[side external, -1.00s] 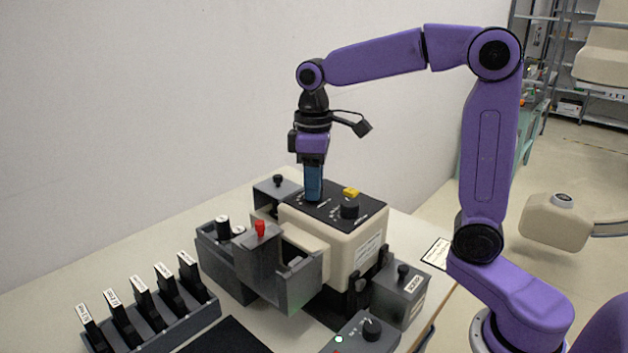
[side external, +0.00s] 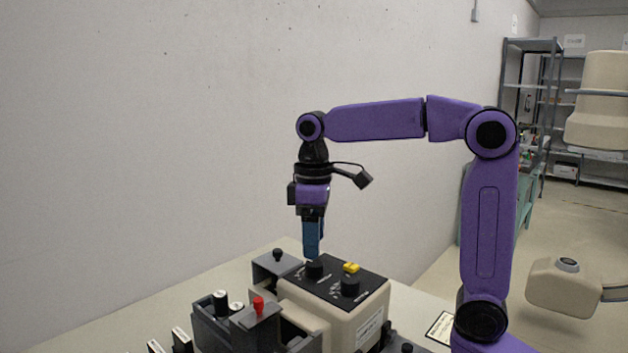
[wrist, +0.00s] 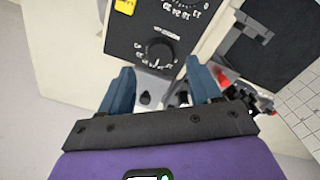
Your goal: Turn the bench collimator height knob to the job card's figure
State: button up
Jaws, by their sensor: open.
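A cream box with a black top panel (side external: 335,301) stands on the bench. The panel carries two black dial knobs: a far-left knob (side external: 314,268) and a near-right knob (side external: 350,286). Their printed labels are too small to read, so I cannot tell which is the height knob. My gripper (side external: 312,254) is open and empty, pointing down just above the far-left knob. In the wrist view a knob (wrist: 160,54) with a ring of figures shows between the blue fingertips (wrist: 158,67). A white card (side external: 440,327) lies at the bench's right; its writing is unreadable.
A yellow piece (side external: 351,267) sits at the panel's back edge. Grey holders with a red-topped knob (side external: 258,304) and black cylinders (side external: 220,302) stand at the left. A grey block with a black knob (side external: 277,256) stands behind.

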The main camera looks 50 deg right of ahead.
aim_at(314, 263)
notch_tip(314, 263, up, 13)
dwell(0.5)
dwell(0.5)
jog(key=s+a+f+n, duration=0.1)
jog(key=s+f, duration=0.2)
jog(key=f, duration=0.1)
jog(key=s+a+f+n, duration=0.1)
jog(key=s+a+f, duration=0.1)
jog(key=s+f, duration=0.2)
jog(key=s+a+f+n, duration=0.1)
jog(key=s+f, duration=0.3)
jog(key=f, duration=0.1)
jog(key=shift+a+t+y, duration=0.3)
jog(key=s+d+f+n, duration=0.2)
jog(key=s+d+f, duration=0.2)
jog(key=s+f, duration=0.9)
jog(key=shift+s+d+n, duration=0.2)
jog(key=shift+s+n, duration=0.2)
jog(key=shift+s, duration=0.1)
